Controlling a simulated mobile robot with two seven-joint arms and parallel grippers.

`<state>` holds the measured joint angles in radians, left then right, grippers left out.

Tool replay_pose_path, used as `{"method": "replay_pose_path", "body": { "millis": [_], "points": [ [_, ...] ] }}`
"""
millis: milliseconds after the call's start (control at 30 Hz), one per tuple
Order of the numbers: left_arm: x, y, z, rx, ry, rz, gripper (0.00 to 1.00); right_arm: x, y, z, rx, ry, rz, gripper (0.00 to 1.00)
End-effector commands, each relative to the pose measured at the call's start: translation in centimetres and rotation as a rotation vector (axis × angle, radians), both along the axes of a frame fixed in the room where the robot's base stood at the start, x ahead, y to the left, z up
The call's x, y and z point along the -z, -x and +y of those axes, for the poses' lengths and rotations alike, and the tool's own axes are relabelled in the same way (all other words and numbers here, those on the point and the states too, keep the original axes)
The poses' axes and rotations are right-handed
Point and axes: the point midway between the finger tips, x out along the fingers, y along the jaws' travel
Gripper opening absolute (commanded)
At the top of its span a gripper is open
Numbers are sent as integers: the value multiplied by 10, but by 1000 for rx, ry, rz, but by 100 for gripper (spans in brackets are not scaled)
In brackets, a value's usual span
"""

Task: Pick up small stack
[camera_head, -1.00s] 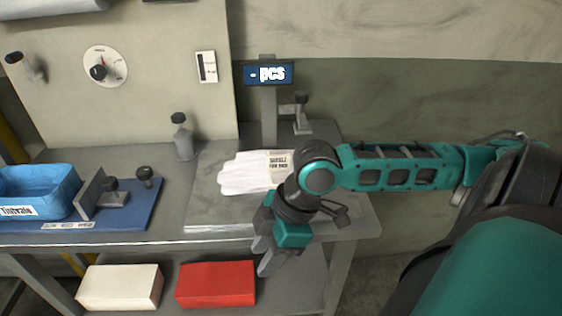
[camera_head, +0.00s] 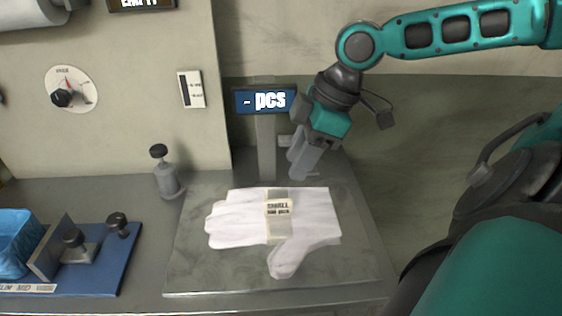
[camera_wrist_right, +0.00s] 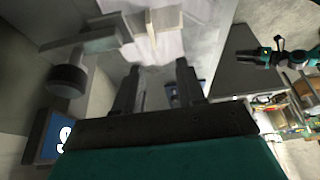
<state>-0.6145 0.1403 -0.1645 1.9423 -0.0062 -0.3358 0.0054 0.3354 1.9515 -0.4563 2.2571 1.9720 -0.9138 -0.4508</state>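The small stack is a flat pile of white gloves (camera_head: 240,220) with a pale paper band (camera_head: 279,228) reading "SMALL". It lies on a grey metal plate (camera_head: 205,268). My right gripper (camera_head: 302,172) is above and behind the stack's right part, apart from it, fingers pointing down. In the right wrist view the two fingers (camera_wrist_right: 158,88) stand apart with nothing between them. White glove material (camera_wrist_right: 160,45) and the band (camera_wrist_right: 165,20) show beyond them. A small dark gripper on a teal arm (camera_wrist_right: 262,60), likely my left, shows far right there; its opening is unclear.
A display (camera_head: 265,100) reading "- pcs" stands on a post behind the stack, close to my right gripper. A grey knobbed post (camera_head: 167,172) is at the left. The plate's front is clear.

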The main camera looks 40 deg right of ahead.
Motion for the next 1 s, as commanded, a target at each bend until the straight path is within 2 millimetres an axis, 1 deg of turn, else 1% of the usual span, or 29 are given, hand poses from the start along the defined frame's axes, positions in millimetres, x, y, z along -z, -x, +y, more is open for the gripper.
{"method": "replay_pose_path", "body": {
  "millis": [167,433,700,867,1000],
  "points": [
    [1,1,0,0,-1,3,43,2,-1,1,2,-1,0,39],
    [4,6,1,0,-2,14,43,32,-8,11,0,-3,3,39],
    [7,7,2,0,-4,17,43,60,-16,21,-4,-7,2,39],
    [7,7,2,-1,-4,17,43,71,-19,23,3,-4,1,39],
    [11,7,2,-1,-5,17,43,73,-20,22,4,1,0,39]
  ]
}}
